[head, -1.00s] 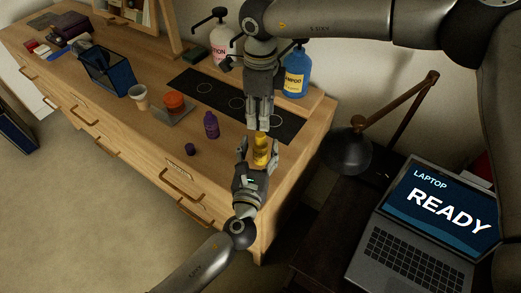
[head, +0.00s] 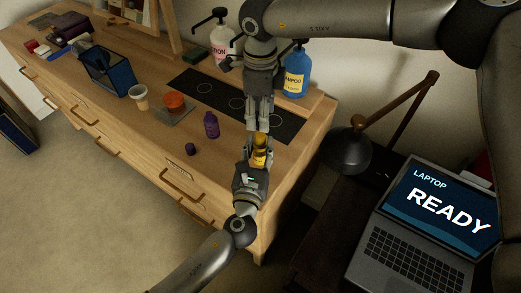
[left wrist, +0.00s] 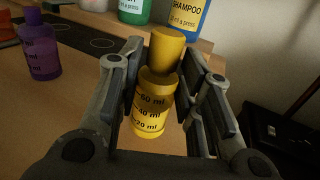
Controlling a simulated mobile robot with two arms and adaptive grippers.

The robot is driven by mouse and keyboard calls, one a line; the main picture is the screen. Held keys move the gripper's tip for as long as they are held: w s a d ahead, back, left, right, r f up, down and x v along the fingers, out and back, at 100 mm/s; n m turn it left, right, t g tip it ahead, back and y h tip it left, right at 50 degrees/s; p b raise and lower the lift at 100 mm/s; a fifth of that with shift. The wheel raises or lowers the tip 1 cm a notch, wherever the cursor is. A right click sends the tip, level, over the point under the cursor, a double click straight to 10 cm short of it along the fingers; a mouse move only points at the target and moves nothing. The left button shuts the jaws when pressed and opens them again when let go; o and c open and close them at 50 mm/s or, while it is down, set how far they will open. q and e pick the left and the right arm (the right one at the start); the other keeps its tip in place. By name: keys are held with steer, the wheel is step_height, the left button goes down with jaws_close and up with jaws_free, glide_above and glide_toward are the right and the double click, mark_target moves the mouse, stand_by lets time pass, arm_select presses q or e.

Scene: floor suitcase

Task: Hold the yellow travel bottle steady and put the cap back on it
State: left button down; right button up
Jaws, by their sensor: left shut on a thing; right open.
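The yellow travel bottle (head: 259,158) stands upright near the dresser's right end. My left gripper (head: 258,148) is shut around it from the front. In the left wrist view the bottle (left wrist: 152,112) shows its ml marks between the fingers, and the yellow cap (left wrist: 167,50) sits at its top, looking slightly tilted. I cannot tell whether the cap is fully seated. My right gripper (head: 260,126) points down just above the bottle, its fingers open. It hides part of the bottle's top in the head view.
A purple bottle (head: 211,125) and a loose purple cap (head: 190,149) stand to the left. A blue shampoo bottle (head: 297,72) and a white pump bottle (head: 221,45) are behind. The dresser's front edge is close. A lamp (head: 347,150) and laptop (head: 420,225) are at the right.

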steer(key=shift+o, duration=1.2)
step_height(320, 180, up, 12)
arm_select(q)
steer(key=c, duration=0.9)
jaws_free()
steer(key=shift+c, duration=0.2)
